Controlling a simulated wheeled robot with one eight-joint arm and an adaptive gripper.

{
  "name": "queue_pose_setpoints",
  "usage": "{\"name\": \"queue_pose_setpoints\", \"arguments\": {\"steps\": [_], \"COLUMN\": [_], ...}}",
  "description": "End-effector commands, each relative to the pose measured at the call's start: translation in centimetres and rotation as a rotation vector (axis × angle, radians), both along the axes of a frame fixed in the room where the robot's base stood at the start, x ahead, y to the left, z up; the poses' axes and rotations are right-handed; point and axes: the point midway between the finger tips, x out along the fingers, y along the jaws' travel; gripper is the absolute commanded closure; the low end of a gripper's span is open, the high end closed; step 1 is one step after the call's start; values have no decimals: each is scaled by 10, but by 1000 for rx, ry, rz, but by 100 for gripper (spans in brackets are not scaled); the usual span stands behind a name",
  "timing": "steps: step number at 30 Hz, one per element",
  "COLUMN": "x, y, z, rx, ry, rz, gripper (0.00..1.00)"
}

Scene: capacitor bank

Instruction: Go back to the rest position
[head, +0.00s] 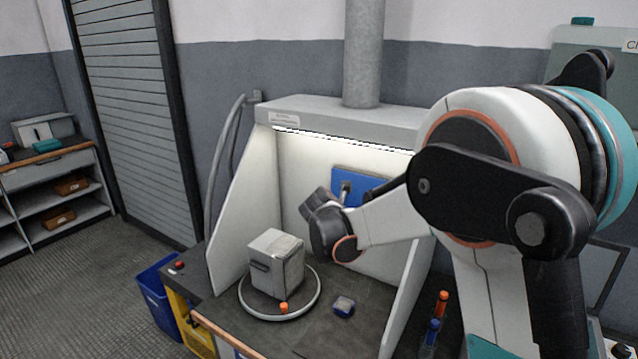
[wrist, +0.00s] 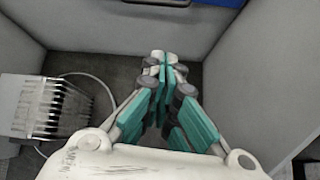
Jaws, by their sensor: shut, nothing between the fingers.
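My gripper (wrist: 160,62) shows in the wrist view with its teal-padded fingers closed together and nothing between them. It hangs over the dark floor of the white booth, between the side walls. In the head view my arm reaches in from the right and its dark wrist end is inside the booth; the fingertips cannot be made out there. A grey box (head: 276,265) stands on a round light plate (head: 255,313) to the left of my wrist. In the wrist view a finned grey block (wrist: 45,108) lies to the left, apart from my fingers.
The booth's hood (head: 340,118) is above and behind my wrist. A blue panel (head: 349,181) is on its back wall. Orange and blue handles (head: 437,312) stand outside, right.

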Motion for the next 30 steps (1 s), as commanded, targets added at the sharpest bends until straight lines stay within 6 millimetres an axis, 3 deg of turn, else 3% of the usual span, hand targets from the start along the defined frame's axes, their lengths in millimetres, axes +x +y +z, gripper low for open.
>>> {"name": "queue_pose_setpoints", "arguments": {"steps": [6, 15, 22, 30], "x": [-59, -150, -223, -307], "y": [-22, -42, -50, -51], "z": [40, 74, 83, 76], "rx": [291, 693, 989, 1318], "ry": [-107, -242, -333, -425], "rz": [-230, -587, -884, -1259], "gripper": [100, 100, 100, 100]}}
